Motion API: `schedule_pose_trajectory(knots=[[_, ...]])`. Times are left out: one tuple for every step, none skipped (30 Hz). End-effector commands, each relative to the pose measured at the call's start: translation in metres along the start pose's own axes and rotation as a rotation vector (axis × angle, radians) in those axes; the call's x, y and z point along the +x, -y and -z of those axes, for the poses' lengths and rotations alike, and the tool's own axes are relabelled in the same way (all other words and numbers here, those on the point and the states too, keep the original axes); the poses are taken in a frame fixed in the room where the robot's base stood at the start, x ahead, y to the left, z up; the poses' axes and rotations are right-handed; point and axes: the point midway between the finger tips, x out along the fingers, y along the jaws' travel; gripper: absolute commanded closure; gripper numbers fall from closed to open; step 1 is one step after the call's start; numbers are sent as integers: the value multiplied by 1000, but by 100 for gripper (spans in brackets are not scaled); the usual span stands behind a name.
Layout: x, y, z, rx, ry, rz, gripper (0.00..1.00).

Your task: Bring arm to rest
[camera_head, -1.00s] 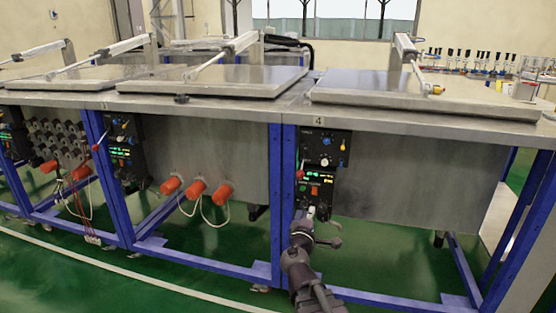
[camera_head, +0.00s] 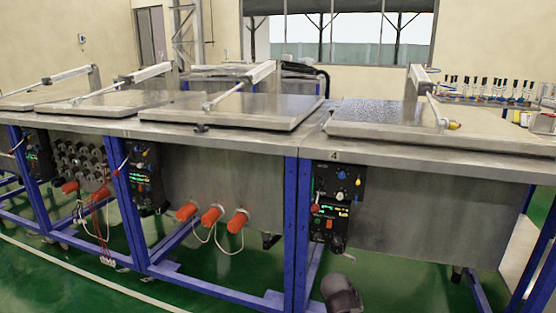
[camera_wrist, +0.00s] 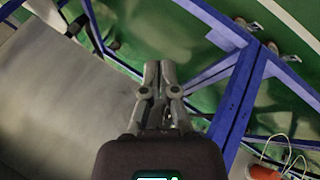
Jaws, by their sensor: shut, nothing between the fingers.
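My gripper (camera_wrist: 160,72) shows in the wrist view with its two fingers together and nothing between them. It points over the green floor beside the blue frame of a bench. In the head view only a dark rounded part of my arm (camera_head: 342,294) shows at the bottom edge, below the control panel of station 4. The gripper itself is out of the head view.
The station 4 panel (camera_head: 332,205) sits under the bench top with a closed metal lid (camera_head: 425,118). Blue legs (camera_head: 298,235) frame the bench. Orange plugs (camera_head: 211,216) with white cables hang to the left. Green floor (camera_head: 240,272) lies below.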

Motion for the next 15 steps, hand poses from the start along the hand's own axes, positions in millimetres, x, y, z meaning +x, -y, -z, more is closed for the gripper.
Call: schedule_pose_trajectory(knots=[[-2,4,-8,18,43,54,100],[-2,9,-12,27,69,88,100],[-4,14,-18,38,101,132,100],[-5,18,-22,45,122,164,100],[-6,22,-26,52,144,194,100],[-8,27,-30,59,168,231,100],[-9,30,-33,63,185,257,100],[-11,32,-36,67,200,280,100],[-13,36,-39,70,217,309,100],[-15,38,-41,73,231,329,100],[-16,41,-43,75,242,350,100],[-18,44,-45,77,257,375,100],[-20,46,-47,79,268,392,100],[-22,48,-48,81,277,410,100],[-24,50,-50,82,290,432,100]])
